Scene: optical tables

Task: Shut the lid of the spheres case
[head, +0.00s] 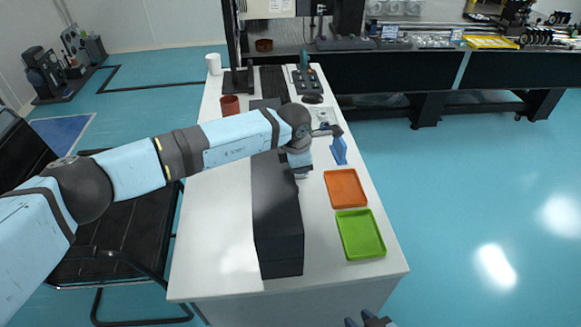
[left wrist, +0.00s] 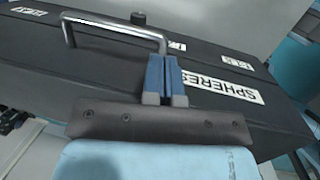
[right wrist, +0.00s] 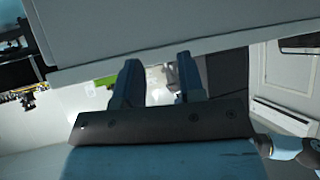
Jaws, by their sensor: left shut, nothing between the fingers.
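The dark spheres case (head: 277,205) lies lengthwise on the white table. Its lid looks down flat on the base, with a seam along the near end. In the left wrist view the case (left wrist: 225,75) shows a white SPHERES label (left wrist: 232,88) and a metal handle (left wrist: 118,30). My left gripper (head: 302,175) is at the right side of the case, by its far half. Its fingers (left wrist: 164,62) are shut and empty, close to the handle and label; I cannot tell whether they touch the case. My right gripper (right wrist: 158,72) is open and empty, low beyond the table's near edge.
An orange tray (head: 346,188), a green tray (head: 360,234) and a partly hidden blue tray (head: 339,150) line the table's right side. A red-brown cup (head: 230,105) and a keyboard stand farther back. The table left of the case is clear.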

